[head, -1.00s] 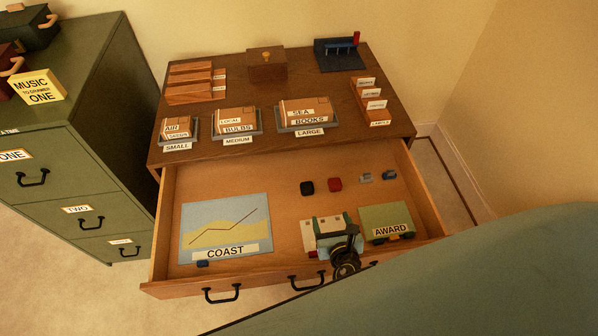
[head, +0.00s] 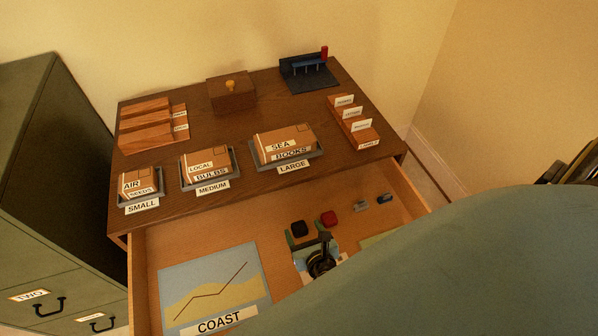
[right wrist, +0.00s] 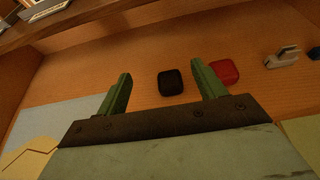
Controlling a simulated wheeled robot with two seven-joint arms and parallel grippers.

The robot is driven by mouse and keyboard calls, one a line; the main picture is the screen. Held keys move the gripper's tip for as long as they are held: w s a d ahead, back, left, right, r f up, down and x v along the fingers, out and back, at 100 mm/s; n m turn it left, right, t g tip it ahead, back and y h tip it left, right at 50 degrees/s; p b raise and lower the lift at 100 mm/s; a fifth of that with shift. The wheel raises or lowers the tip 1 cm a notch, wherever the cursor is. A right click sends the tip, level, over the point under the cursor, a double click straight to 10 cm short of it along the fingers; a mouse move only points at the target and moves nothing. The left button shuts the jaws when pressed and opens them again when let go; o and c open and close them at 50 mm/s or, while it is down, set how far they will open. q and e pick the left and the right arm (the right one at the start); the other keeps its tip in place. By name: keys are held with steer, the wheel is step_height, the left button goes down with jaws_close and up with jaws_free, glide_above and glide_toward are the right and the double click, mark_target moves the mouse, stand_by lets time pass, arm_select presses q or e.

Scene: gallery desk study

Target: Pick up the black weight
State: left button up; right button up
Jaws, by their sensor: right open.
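The black weight (head: 299,228) is a small dark block on the floor of the open drawer, left of a red block (head: 328,218). My right gripper (head: 307,238) is over the drawer, just on the near side of the weight. In the right wrist view, the black weight (right wrist: 171,83) shows between the two green fingers of my open, empty right gripper (right wrist: 162,72), closer to the right finger. I cannot tell the height of the fingertips above the drawer floor. My left gripper is not in view.
The red block (right wrist: 224,72) sits close by the right finger. Grey (head: 361,204) and blue-grey (head: 384,198) pieces lie farther right. The COAST picture (head: 214,285) lies at left in the drawer (head: 190,228). The desk top (head: 225,130) holds labelled boxes.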

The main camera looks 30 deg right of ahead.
mark_target(300, 227)
steer(key=f, duration=0.1)
steer(key=f+b, duration=0.2)
steer(key=shift+w+f, duration=0.2)
steer(key=shift+w, duration=0.1)
steer(key=shift+s+f+b, duration=0.1)
steer(key=shift+f+b, duration=0.8)
steer(key=shift+b, duration=0.2)
steer(key=shift+f, duration=0.15)
steer(key=shift+b+x, duration=0.3)
steer(key=shift+x, duration=0.75)
steer(key=x, duration=0.1)
steer(key=b+x, duration=0.1)
steer(key=x, duration=0.3)
steer(key=shift+d+f+b, duration=0.15)
steer(key=shift+d+b, duration=0.15)
steer(key=shift+d, duration=0.05)
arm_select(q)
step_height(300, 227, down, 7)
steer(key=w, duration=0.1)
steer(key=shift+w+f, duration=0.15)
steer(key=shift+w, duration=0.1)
arm_select(e)
steer(key=c, duration=1.4)
